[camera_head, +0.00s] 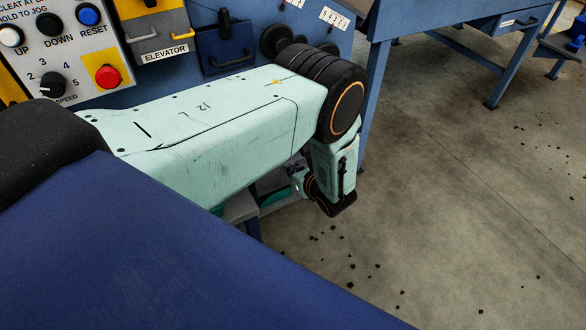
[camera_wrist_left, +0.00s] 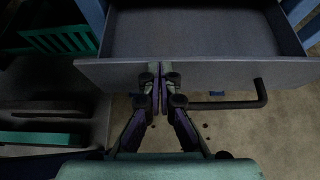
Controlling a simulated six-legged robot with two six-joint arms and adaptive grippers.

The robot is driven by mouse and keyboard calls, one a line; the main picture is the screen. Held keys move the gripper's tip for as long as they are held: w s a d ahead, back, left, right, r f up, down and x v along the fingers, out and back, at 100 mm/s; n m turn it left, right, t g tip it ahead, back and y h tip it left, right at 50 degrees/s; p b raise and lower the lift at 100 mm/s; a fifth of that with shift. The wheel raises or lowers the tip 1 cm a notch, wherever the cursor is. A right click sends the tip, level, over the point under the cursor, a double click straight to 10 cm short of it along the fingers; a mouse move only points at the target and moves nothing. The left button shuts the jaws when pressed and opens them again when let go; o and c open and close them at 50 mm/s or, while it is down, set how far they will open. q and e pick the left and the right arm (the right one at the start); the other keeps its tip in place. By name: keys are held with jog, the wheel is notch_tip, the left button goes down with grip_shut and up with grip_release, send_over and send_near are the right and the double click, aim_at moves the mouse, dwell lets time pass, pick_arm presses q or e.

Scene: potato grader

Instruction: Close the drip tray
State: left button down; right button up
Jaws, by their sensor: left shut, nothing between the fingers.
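The drip tray (camera_wrist_left: 225,76) shows in the left wrist view as a grey, open-topped drawer, pulled out. Its inside looks empty. In the head view my left forearm hides most of this area, and the tray cannot be made out clearly. My right gripper is not in view.
A control panel (camera_head: 66,52) with buttons and a red stop knob (camera_head: 107,76) stands at the upper left. A blue bench (camera_head: 440,22) is at the upper right. A green crate (camera_wrist_left: 62,40) is left of the tray. The floor (camera_head: 450,200) at right is open, with dark crumbs.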

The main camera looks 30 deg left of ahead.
pick_arm(q)
jog(key=w+a+b, duration=0.1)
jog(key=w+a, duration=0.1)
jog(key=a, duration=0.1)
jog(key=w+a+b, duration=0.2)
jog(key=a, duration=0.2)
jog(key=w+a+b, duration=0.2)
jog(key=a, duration=0.2)
jog(key=shift+w+f, duration=0.2)
jog(key=shift+w, duration=0.05)
jog(key=shift+w+a+r, duration=0.1)
jog(key=shift+w+a, duration=0.05)
jog(key=shift+a, duration=0.1)
jog(key=shift+w+a+r, duration=0.1)
jog(key=shift+a+r, duration=0.15)
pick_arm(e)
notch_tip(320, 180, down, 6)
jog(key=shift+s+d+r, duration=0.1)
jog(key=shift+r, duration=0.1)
